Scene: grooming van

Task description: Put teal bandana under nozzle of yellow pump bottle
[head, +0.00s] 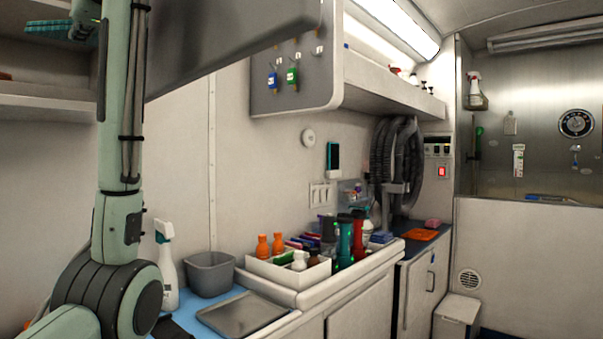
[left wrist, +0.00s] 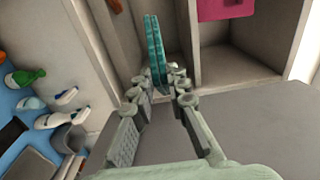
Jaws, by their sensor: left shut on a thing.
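The teal bandana (left wrist: 155,48) shows in the left wrist view as a narrow, upright, folded strip between the fingertips of my left gripper (left wrist: 160,88). The gripper is shut on it in front of open shelving. In the head view the bandana (head: 60,29) shows at the top left, by the upper shelf, with the gripper (head: 86,14) partly cut off by the frame edge. I cannot make out a yellow pump bottle in either view. Small dark pump tops (head: 427,90) show on the far wall shelf, their bottles mostly hidden. My right gripper is not in view.
A counter holds a grey bin (head: 209,274), a white spray bottle (head: 166,265), a metal tray (head: 242,314) and a white organizer (head: 288,272) with several bottles. A dark overhead panel (head: 225,45) is close to my arm. A magenta item (left wrist: 225,8) sits in the shelving.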

